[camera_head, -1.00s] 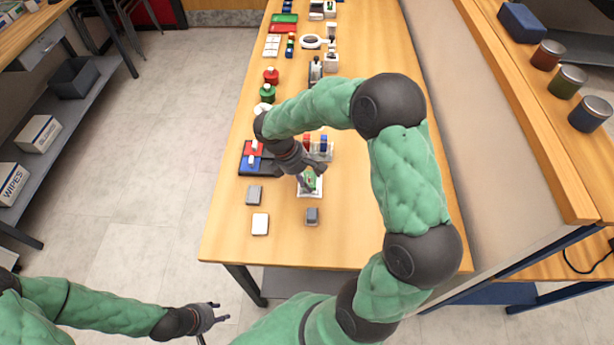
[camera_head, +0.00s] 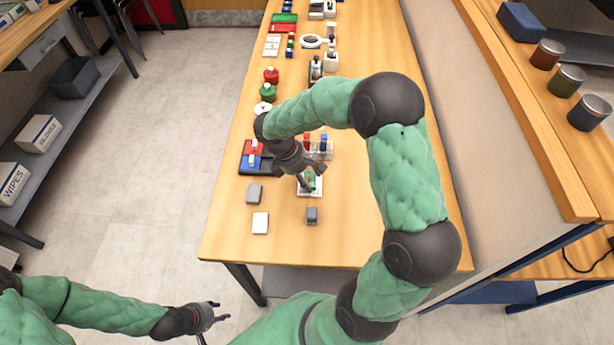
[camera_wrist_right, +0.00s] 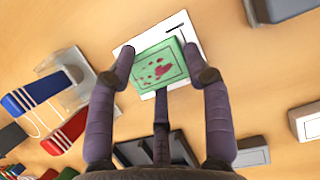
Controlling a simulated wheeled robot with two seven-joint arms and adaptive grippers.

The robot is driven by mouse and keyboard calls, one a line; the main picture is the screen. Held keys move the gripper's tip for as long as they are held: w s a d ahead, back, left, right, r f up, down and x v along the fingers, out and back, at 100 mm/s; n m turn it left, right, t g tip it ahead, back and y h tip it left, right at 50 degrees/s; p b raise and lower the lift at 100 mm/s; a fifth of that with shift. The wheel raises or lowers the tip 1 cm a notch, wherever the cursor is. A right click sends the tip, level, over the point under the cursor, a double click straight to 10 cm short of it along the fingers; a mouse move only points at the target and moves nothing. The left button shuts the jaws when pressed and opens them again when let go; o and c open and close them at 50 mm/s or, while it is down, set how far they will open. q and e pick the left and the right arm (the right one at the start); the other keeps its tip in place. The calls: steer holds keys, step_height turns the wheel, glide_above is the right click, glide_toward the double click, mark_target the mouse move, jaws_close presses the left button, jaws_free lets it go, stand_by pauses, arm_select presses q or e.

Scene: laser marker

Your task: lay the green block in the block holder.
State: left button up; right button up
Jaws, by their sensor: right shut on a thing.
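The green block (camera_wrist_right: 158,66), with dark red marks on its face, is between the fingertips of my right gripper (camera_wrist_right: 163,66), which is shut on it. It is over a white square plate (camera_wrist_right: 125,64); I cannot tell whether it touches the plate. In the head view my right fingers partly cover the green block (camera_head: 311,181). A clear stand (camera_wrist_right: 75,72) with red and blue pieces is beside it; I cannot tell which of these is the block holder. My left gripper (camera_head: 214,313) is open and empty, low and off the table.
A dark tray (camera_head: 263,170) with red and blue pads is to the left. Several other items line the table's far end. The front right of the table is clear.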

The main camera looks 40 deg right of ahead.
steer(key=shift+s+a+f, duration=0.15)
steer(key=shift+s+f, duration=0.2)
steer(key=shift+f, duration=0.15)
steer(key=o, duration=1.2)
steer(key=shift+o, duration=0.5)
steer(key=shift+w+f, duration=0.1)
steer(key=shift+w, duration=0.1)
steer(key=shift+w+r, duration=0.1)
steer(key=shift+r, duration=0.25)
